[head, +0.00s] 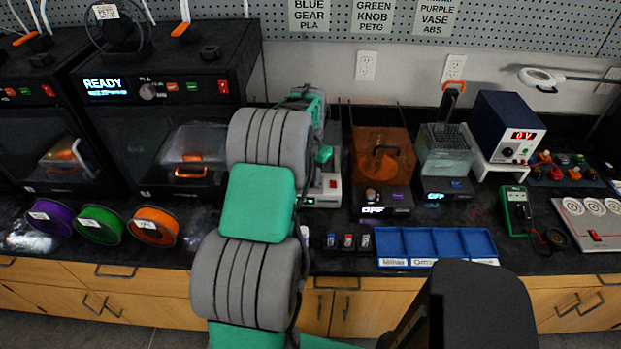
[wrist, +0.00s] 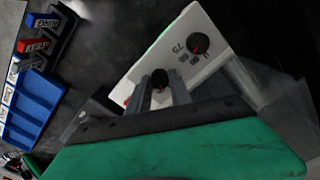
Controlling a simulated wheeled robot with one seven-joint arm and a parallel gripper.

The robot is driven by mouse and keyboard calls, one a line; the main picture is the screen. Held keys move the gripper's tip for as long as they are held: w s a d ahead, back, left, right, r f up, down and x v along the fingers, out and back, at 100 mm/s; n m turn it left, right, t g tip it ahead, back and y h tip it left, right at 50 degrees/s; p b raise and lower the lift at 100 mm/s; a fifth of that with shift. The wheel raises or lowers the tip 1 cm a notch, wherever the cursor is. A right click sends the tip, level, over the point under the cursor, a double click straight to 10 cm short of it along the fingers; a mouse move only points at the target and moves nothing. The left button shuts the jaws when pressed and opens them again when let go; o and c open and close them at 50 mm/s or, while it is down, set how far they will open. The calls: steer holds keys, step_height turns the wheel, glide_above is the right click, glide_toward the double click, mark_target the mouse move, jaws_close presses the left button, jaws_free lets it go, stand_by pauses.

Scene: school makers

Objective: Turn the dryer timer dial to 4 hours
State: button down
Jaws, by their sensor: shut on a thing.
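A white control panel (wrist: 176,66) shows tilted in the wrist view. It carries a black knob with a red mark (wrist: 200,43) beside a printed 75 and small labels. A second dark dial with a red mark (wrist: 160,78) sits lower on the panel. My gripper (wrist: 160,90) has its two grey fingers on either side of this lower dial and is shut on it. The scale around the gripped dial is hidden, so its setting cannot be read. In the head view, part of a white machine (head: 326,190) with a red switch shows behind my arm, which hides the rest.
To the right stand an orange clear box (head: 384,150) with an OFF display and a clear-sided unit (head: 446,155). A blue divided tray (head: 437,232) lies at the front edge. Several filament spools (head: 152,226) and dark printers (head: 170,120) are on the left.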

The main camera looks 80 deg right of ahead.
mark_target(310, 180)
steer(key=shift+m, duration=0.6)
steer(key=c, duration=1.2)
jaws_free()
steer(key=shift+o, duration=0.2)
step_height(310, 180, up, 8)
steer(key=shift+f+b, duration=0.1)
steer(key=shift+b, duration=0.55)
